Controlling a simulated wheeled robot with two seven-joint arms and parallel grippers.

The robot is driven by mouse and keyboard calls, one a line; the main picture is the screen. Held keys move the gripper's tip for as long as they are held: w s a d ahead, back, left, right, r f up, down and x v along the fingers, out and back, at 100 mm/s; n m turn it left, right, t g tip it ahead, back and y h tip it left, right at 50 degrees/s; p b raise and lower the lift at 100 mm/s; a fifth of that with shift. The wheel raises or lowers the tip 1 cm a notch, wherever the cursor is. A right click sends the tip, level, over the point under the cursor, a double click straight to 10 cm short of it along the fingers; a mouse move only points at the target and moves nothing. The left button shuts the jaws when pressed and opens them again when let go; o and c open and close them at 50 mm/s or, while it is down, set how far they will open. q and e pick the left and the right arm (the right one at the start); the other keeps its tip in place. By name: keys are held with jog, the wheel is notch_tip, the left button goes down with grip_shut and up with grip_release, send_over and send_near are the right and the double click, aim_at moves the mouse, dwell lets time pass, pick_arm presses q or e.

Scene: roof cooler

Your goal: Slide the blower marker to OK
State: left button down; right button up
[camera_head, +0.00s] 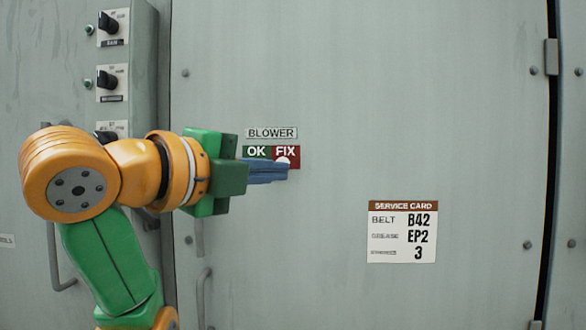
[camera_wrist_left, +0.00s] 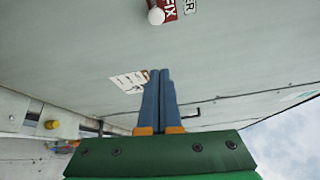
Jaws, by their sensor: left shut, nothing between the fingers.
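The blower marker (camera_head: 283,160) is a white round knob on the red FIX half of the small plate, under the BLOWER label (camera_head: 271,133). The green OK half (camera_head: 256,152) is to its left and has no marker on it. My left gripper (camera_head: 286,171) is shut and empty. Its blue fingers reach in from the left, with the tips just below the knob in the head view. In the left wrist view the knob (camera_wrist_left: 156,16) stands at the top against the red FIX half (camera_wrist_left: 170,7), apart from the fingertips (camera_wrist_left: 160,72). My right gripper is in neither view.
The grey cabinet door (camera_head: 380,110) is flat and mostly clear around the plate. A service card (camera_head: 402,232) is at lower right. Black rotary knobs (camera_head: 108,23) line the panel at left. A handle (camera_head: 203,295) sticks out below my left arm.

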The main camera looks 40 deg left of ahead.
pick_arm(q)
jog(key=w+p, duration=0.3)
jog(key=w, duration=0.7)
jog(key=shift+w+f, duration=0.15)
jog(key=a, duration=0.1)
jog(key=s+a, duration=0.1)
jog(key=a, duration=0.1)
jog(key=shift+s+a+r+p, duration=0.15)
jog(key=shift+r+p, duration=0.05)
jog(key=shift+p, duration=0.15)
jog(key=shift+s+a, duration=0.2)
jog(key=shift+a, duration=0.15)
jog(key=shift+w+d, duration=0.1)
jog(key=shift+d, duration=0.05)
